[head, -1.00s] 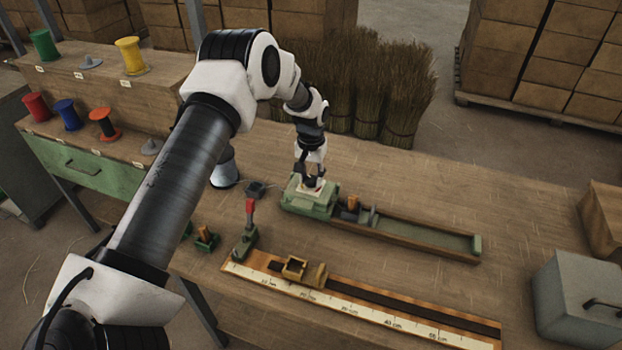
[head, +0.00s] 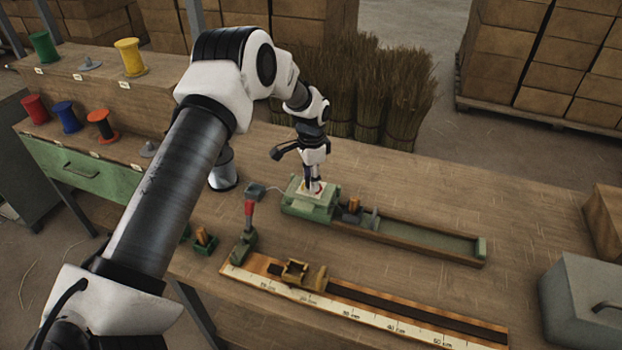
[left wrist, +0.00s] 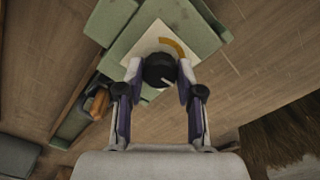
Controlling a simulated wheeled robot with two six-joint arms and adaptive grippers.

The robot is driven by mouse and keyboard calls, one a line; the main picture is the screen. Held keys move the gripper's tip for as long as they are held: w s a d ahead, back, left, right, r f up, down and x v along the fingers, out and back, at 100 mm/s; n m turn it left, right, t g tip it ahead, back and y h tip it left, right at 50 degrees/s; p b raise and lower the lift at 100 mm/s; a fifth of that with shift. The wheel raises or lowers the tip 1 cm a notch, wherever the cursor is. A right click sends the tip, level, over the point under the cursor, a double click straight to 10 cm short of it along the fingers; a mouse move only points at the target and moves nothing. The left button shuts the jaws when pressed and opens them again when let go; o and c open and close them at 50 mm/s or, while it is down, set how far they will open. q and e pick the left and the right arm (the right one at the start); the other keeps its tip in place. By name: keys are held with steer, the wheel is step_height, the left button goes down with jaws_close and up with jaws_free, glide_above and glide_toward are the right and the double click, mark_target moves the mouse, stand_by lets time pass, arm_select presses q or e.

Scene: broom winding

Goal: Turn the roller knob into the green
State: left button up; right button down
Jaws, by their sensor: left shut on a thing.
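The roller knob (left wrist: 159,69) is black and round with a white pointer line on its top. In the left wrist view the line points down and right. The knob stands on a white dial plate (left wrist: 147,42) with an orange arc beside it; no green mark on the dial can be made out, and my fingers cover part of the plate. The plate tops a green housing (head: 308,208) at the left end of a long trough. My left gripper (head: 313,188) comes down from above and is shut on the knob, one finger on each side. My right gripper is not in view.
The trough (head: 430,240) runs right. Spools (head: 67,115) stand on the shelf at left; a grey box (head: 582,300) sits at right. Bench behind the trough is clear.

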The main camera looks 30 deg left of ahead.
arm_select(q)
steer(key=shift+s+f+m, duration=0.15)
steer(key=shift+f+m, duration=0.1)
steer(key=shift+m, duration=0.35)
steer(key=o, duration=1.1)
steer(key=shift+o, duration=0.3)
steer(key=shift+d, duration=0.1)
steer(key=shift+w, duration=0.2)
steer(key=shift+r, duration=0.15)
step_height(320, 180, up, 12)
